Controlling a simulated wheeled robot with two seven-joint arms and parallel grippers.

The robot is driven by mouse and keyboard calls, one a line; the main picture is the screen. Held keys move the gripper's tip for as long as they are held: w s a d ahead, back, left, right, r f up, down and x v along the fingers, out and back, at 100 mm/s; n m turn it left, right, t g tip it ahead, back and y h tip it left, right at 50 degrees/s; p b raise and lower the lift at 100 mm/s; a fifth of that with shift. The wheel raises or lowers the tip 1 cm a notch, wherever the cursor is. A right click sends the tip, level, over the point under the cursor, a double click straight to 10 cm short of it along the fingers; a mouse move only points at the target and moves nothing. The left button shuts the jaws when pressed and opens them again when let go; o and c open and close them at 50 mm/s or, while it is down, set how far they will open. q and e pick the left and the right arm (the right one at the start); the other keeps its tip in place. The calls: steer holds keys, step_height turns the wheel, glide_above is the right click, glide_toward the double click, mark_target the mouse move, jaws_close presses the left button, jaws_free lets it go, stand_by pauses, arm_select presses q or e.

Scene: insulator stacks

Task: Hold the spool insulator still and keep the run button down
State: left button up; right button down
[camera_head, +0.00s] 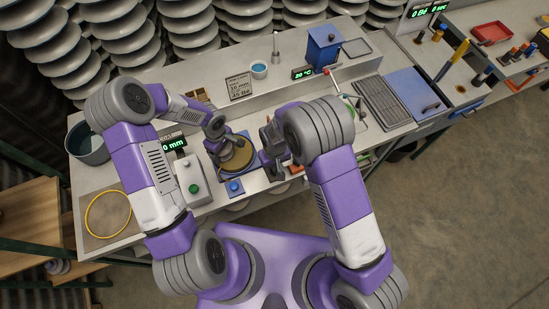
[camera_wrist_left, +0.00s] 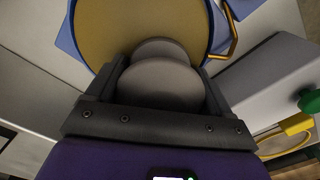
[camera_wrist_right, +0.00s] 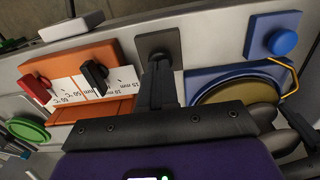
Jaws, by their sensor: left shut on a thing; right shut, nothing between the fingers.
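The grey spool insulator (camera_wrist_left: 160,80) stands on a round yellow-brown disc (camera_wrist_left: 115,30) on a blue base. My left gripper (camera_head: 229,146) is shut on it, with one finger on each side in the left wrist view. A blue button (camera_head: 236,187) sits in front of the disc and also shows in the right wrist view (camera_wrist_right: 283,42). A green button (camera_head: 194,188) is on a pale box to the left. No label tells me which is the run button. My right gripper (camera_wrist_right: 157,75) is shut and empty, right of the disc, apart from both buttons.
An orange block (camera_wrist_right: 80,75) with red and black levers lies beside my right gripper. A display (camera_head: 173,144) reads 0 mm. A yellow ring (camera_head: 108,214) lies at the far left and a dark pot (camera_head: 88,142) stands behind it. A blue box (camera_head: 323,47) stands on the rear shelf.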

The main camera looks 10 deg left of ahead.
steer(key=shift+f, duration=0.5)
